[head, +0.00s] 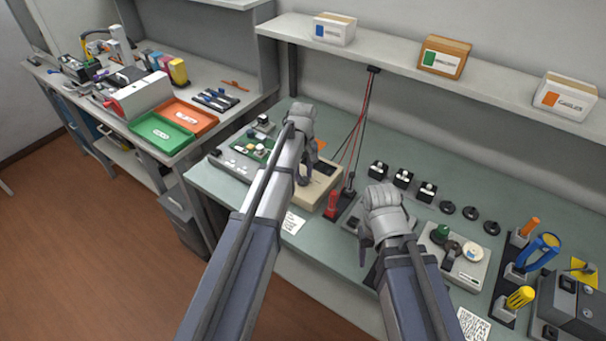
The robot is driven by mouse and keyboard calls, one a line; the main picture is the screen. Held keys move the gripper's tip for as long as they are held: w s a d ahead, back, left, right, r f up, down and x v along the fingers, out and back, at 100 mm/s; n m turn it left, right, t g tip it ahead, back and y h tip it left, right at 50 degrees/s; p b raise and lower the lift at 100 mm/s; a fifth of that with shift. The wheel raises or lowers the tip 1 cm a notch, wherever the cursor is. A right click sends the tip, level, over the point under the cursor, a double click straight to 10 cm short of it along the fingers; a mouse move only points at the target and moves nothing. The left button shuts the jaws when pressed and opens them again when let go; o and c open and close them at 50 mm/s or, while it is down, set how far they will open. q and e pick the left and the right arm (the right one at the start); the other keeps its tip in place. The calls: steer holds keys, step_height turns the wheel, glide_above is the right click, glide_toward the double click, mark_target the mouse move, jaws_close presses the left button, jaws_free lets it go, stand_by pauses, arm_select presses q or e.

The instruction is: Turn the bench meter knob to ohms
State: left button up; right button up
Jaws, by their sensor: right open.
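The bench meter (325,184) is a beige box with a dark display, standing on the green bench in the middle of the head view. My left gripper (304,178) points down over the left part of the meter. My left arm and hand cover much of the meter's face, so I cannot see the knob or its setting. I cannot tell whether the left fingers touch the knob, or whether they are open or shut. My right gripper (368,243) is open over the bench, right of the meter and apart from it.
Red and black test leads (357,130) hang from the shelf beside a red probe (332,204). A circuit board panel (243,152) stands left of the meter. Green and orange trays (161,133) sit on the side table.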

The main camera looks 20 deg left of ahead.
arm_select(q)
jaws_close()
stand_by(0.6)
steer(key=m, duration=1.7)
steer(key=shift+m, duration=0.3)
steer(key=m, duration=0.6)
steer(key=shift+m, duration=0.3)
